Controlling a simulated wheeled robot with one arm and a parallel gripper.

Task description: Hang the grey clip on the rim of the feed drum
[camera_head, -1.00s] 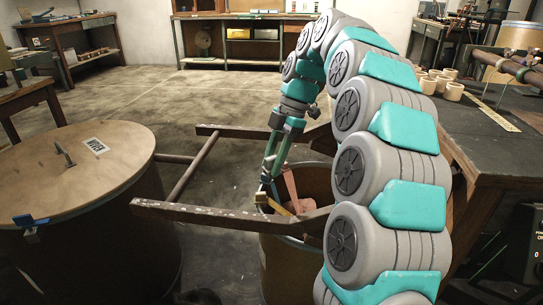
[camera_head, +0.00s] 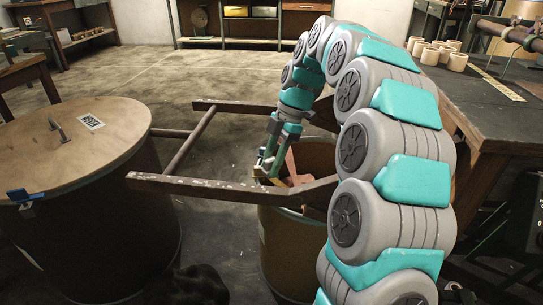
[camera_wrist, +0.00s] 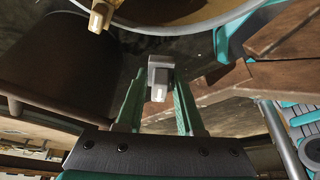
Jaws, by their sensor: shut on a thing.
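A tan clip (camera_wrist: 99,16) is at that rim to the upper left. The grey clip is too small to make out in the head view.
A wooden frame rail (camera_head: 200,186) runs close by my gripper across the drum. A lidded drum (camera_head: 110,235) with a blue clip (camera_head: 19,195) at its edge stands left. A dark workbench (camera_head: 490,115) with several pale rolls stands right. Open floor lies behind.

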